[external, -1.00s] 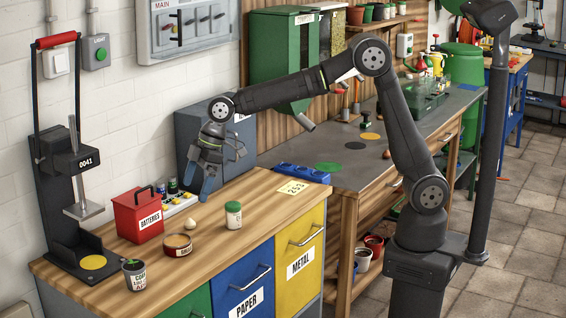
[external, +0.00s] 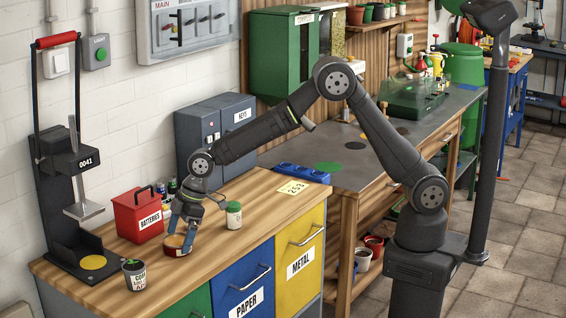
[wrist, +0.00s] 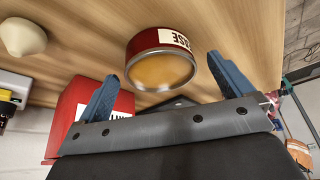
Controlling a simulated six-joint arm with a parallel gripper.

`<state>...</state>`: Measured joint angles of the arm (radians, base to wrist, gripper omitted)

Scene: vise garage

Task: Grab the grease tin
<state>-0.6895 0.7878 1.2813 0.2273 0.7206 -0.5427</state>
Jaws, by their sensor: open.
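The grease tin (external: 175,248), a low round dark red tin with a white label and an open amber top, stands on the wooden worktop. My gripper (external: 180,239) is just above it, pointing down, and partly covers it in the external view. In the wrist view the tin (wrist: 160,60) lies ahead, between the blue fingertips of my open gripper (wrist: 163,72). I cannot tell whether a finger touches it. Nothing is held.
A red batteries box (external: 138,215) stands behind left of the tin. A green-lidded jar (external: 233,214) is to its right, a dark labelled cup (external: 134,274) to its front left. In the wrist view a cream bulb (wrist: 22,37) sits near the tin. A press (external: 80,200) stands far left.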

